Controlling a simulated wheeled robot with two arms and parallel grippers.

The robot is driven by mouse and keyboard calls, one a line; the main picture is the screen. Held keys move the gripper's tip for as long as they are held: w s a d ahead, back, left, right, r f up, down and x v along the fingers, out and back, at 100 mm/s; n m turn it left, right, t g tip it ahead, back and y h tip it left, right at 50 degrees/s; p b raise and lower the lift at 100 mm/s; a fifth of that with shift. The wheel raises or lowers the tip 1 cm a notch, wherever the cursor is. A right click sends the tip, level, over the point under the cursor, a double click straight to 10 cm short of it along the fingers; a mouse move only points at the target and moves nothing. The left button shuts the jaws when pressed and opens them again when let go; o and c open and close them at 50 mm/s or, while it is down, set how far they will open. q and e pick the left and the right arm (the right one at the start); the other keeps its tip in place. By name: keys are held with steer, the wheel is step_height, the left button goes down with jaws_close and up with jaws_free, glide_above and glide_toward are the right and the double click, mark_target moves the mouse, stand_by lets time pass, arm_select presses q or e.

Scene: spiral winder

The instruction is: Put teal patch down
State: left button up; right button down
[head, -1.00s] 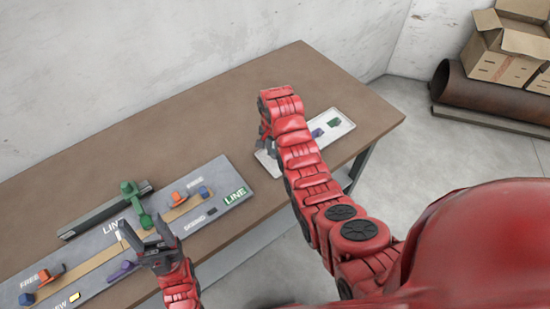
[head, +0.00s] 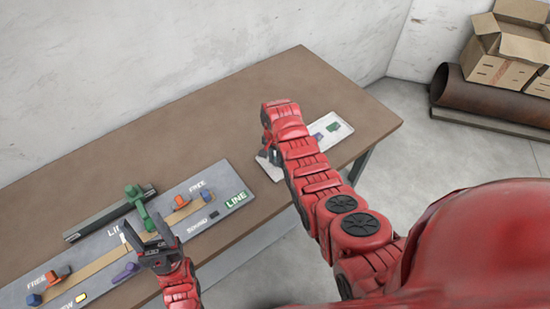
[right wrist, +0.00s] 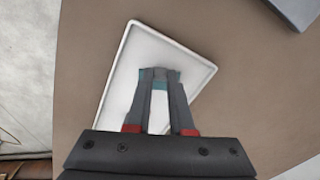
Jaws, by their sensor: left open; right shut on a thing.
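The teal patch (right wrist: 160,85) shows as a small strip between the fingertips of my right gripper (right wrist: 159,76) in the right wrist view. That gripper is shut on it, over the white tray (right wrist: 118,75); I cannot tell whether the patch touches the tray. In the head view my right gripper (head: 268,153) is at the tray's left part (head: 272,170), and my arm hides the patch. My left gripper (head: 150,241) is open and empty over the grey board (head: 100,255).
A purple patch (head: 318,136) and a green patch (head: 332,127) lie in the tray's right part. The board carries a green tool (head: 135,197), orange pieces (head: 182,200) and a purple piece (head: 125,272). The brown table (head: 200,130) is clear behind.

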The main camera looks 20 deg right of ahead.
steer(key=shift+f, duration=0.2)
steer(key=c, duration=0.8)
jaws_free()
steer(key=shift+r, duration=0.1)
